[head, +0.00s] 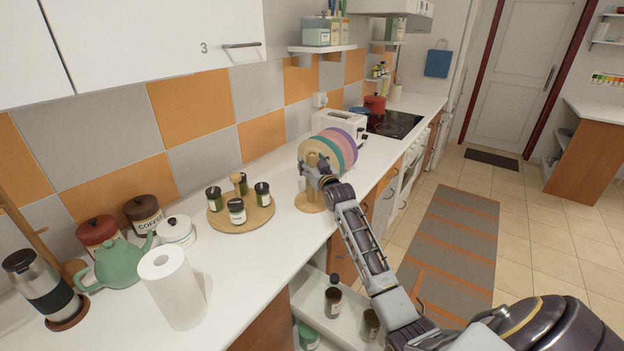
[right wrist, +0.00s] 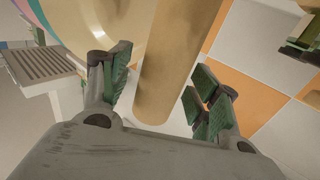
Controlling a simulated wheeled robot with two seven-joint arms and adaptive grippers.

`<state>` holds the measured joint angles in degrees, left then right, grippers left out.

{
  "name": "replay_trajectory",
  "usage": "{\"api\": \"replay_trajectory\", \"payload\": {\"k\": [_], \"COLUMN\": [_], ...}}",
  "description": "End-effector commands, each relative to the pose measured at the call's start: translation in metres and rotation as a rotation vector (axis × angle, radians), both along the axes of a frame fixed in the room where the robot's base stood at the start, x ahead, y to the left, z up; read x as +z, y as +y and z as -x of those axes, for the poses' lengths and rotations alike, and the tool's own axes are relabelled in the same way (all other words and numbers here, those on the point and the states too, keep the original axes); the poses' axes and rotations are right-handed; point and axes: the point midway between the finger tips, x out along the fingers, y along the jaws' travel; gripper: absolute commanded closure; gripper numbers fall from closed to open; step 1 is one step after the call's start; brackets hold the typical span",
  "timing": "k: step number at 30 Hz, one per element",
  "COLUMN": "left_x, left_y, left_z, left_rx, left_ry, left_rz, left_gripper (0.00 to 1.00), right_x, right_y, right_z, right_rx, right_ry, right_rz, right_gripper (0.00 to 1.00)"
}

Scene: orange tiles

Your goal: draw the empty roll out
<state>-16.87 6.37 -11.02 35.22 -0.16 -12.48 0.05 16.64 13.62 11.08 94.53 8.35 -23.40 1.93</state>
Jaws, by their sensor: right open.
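The empty roll is a plain brown cardboard tube (right wrist: 172,60), standing between the fingers of my right gripper (right wrist: 160,90) in the right wrist view. The fingers are open on either side of it, with a gap visible on the right. In the head view my right gripper (head: 318,174) is at the upright tube on a round wooden base (head: 312,203), near the counter's front edge. The gripper and wrist partly hide the tube there. A full white paper roll (head: 172,287) stands at the counter's front left. My left gripper is not in view.
Coloured plates (head: 341,142) stand upright just behind the tube. A round wooden tray (head: 228,222) with several spice jars lies to its left. An open drawer (head: 343,312) with jars is below the counter, left of my right forearm.

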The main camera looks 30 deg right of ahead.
Motion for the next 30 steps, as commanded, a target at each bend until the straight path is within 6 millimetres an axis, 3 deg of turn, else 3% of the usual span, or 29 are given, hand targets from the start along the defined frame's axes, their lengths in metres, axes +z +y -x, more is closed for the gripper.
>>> {"api": "replay_trajectory", "payload": {"k": [11, 19, 30], "left_x": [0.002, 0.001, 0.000], "left_y": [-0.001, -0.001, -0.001], "left_z": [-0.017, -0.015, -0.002], "left_rx": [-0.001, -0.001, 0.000], "left_ry": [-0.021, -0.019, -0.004], "left_rz": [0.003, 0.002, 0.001], "left_gripper": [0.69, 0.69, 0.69], "right_x": [0.000, 0.000, 0.000], "right_y": [0.000, 0.000, 0.000], "right_z": [0.000, 0.000, 0.000], "right_rx": [0.000, 0.000, 0.000], "right_ry": [0.000, 0.000, 0.000], "right_rz": [0.000, 0.000, 0.000], "right_gripper": [0.38, 0.73, 0.74]}}
